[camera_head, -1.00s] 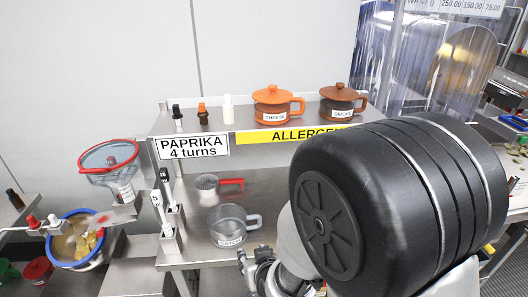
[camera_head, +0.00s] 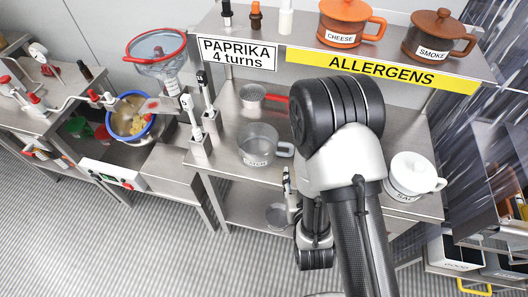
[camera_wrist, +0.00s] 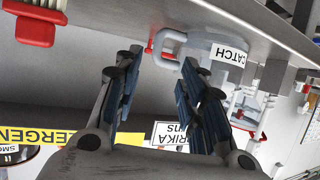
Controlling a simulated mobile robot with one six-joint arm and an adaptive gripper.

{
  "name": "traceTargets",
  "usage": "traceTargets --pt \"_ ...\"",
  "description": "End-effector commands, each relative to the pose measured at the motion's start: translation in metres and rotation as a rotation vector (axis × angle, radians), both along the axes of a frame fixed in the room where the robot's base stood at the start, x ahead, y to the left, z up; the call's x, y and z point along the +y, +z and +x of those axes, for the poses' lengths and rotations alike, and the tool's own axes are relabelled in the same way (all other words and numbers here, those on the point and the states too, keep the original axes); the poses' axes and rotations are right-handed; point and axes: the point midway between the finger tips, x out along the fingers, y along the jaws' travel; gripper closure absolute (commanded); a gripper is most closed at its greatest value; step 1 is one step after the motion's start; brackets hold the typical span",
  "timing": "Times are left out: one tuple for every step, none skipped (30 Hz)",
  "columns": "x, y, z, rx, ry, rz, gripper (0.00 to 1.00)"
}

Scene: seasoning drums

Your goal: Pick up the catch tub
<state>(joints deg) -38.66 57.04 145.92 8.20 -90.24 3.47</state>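The catch tub (camera_head: 258,141) is a grey, see-through tub with a side handle and a CATCH label. It stands upright on the steel shelf under the ALLERGENS sign, handle to the right in the head view. In the wrist view, which is upside down, the tub (camera_wrist: 205,46) is just beyond the fingertips, its handle facing the gap. My gripper (camera_wrist: 160,68) is open with nothing between its fingers. No contact with the handle shows. In the head view my arm hides most of the gripper.
A red-handled strainer (camera_head: 253,96) lies behind the tub. Dispensers (camera_head: 200,140) stand left of it. The upper shelf holds the CHEESE pot (camera_head: 345,22) and SMOKE pot (camera_head: 437,36). The floor in front is clear.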

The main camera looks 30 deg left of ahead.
Motion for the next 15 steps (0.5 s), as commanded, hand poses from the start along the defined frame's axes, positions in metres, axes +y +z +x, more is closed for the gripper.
traceTargets --pt "0.002 -0.006 0.005 -0.004 0.000 0.002 0.62" --pt "0.004 -0.007 0.007 -0.005 0.000 0.004 0.62" --pt "0.005 -0.009 0.009 -0.004 -0.001 0.003 0.62" --pt "0.006 -0.009 0.011 -0.005 -0.001 0.003 0.62" --pt "0.007 -0.010 0.013 -0.004 -0.001 0.003 0.62" --pt "0.009 -0.011 0.016 -0.004 -0.002 0.004 0.62" --pt "0.010 -0.013 0.018 -0.004 -0.002 0.004 0.62" --pt "0.011 -0.013 0.019 -0.004 -0.002 0.004 0.62" --pt "0.012 -0.014 0.022 -0.003 -0.001 0.004 0.62" --pt "0.013 -0.015 0.023 -0.004 0.000 0.003 0.62" --pt "0.014 -0.016 0.025 -0.004 0.000 0.003 0.62" --pt "0.015 -0.016 0.027 -0.004 0.000 0.002 0.62" --pt "0.019 -0.018 0.034 -0.003 -0.001 0.001 0.62" --pt "0.022 -0.020 0.039 -0.002 -0.001 0.001 0.62" --pt "0.026 -0.022 0.046 -0.002 -0.001 0.001 0.62"
